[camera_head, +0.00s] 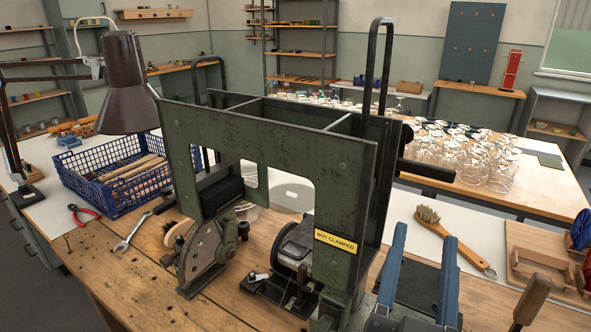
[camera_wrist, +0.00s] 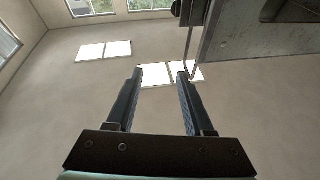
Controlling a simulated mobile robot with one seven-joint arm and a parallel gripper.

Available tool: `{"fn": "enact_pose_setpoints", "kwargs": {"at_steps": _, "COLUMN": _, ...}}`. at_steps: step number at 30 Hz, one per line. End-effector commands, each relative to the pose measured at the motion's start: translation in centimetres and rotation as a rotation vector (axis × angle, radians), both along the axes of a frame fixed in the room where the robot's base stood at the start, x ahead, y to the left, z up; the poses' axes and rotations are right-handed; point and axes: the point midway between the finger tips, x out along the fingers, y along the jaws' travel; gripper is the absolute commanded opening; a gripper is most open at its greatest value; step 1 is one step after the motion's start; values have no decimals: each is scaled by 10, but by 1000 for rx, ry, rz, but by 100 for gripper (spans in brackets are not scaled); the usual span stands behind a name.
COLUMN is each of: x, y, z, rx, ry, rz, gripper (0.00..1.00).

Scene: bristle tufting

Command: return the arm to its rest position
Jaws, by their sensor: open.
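My gripper (camera_head: 425,236) is at the lower right of the head view, with its two blue-padded fingers pointing up. The fingers are apart and nothing is between them. In the wrist view my gripper (camera_wrist: 160,73) also shows open and empty, against the ceiling with its bright light panels. The green machine frame (camera_head: 340,172) stands to the left of the gripper in the head view, with a yellow "NOT CLAMPED" label (camera_head: 335,242). Part of a grey metal piece (camera_wrist: 260,38) shows at the upper right of the wrist view. Most of my arm is hidden.
A blue crate (camera_head: 115,175), red pliers (camera_head: 83,215), a wrench (camera_head: 131,232) and a lamp (camera_head: 128,85) are at left.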

Motion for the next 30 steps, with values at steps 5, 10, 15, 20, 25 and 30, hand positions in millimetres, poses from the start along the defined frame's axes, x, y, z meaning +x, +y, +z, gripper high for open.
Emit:
{"fn": "enact_pose_setpoints", "kwargs": {"at_steps": 5, "x": 9, "y": 53, "z": 129, "rx": -52, "ry": -186, "rz": 146, "gripper": 52}}
{"fn": "enact_pose_setpoints", "kwargs": {"at_steps": 10, "x": -8, "y": 104, "z": 223, "rx": -109, "ry": -329, "rz": 277, "gripper": 52}}
{"fn": "enact_pose_setpoints", "kwargs": {"at_steps": 15, "x": -30, "y": 135, "z": 275, "rx": -157, "ry": -419, "rz": 357, "gripper": 52}}
{"fn": "enact_pose_setpoints", "kwargs": {"at_steps": 20, "x": -38, "y": 144, "z": 289, "rx": -174, "ry": -444, "rz": 380, "gripper": 52}}
{"fn": "enact_pose_setpoints", "kwargs": {"at_steps": 25, "x": -38, "y": 144, "z": 288, "rx": -174, "ry": -444, "rz": 380, "gripper": 52}}
{"fn": "enact_pose_setpoints", "kwargs": {"at_steps": 30, "x": -37, "y": 144, "z": 288, "rx": -174, "ry": -444, "rz": 379, "gripper": 52}}
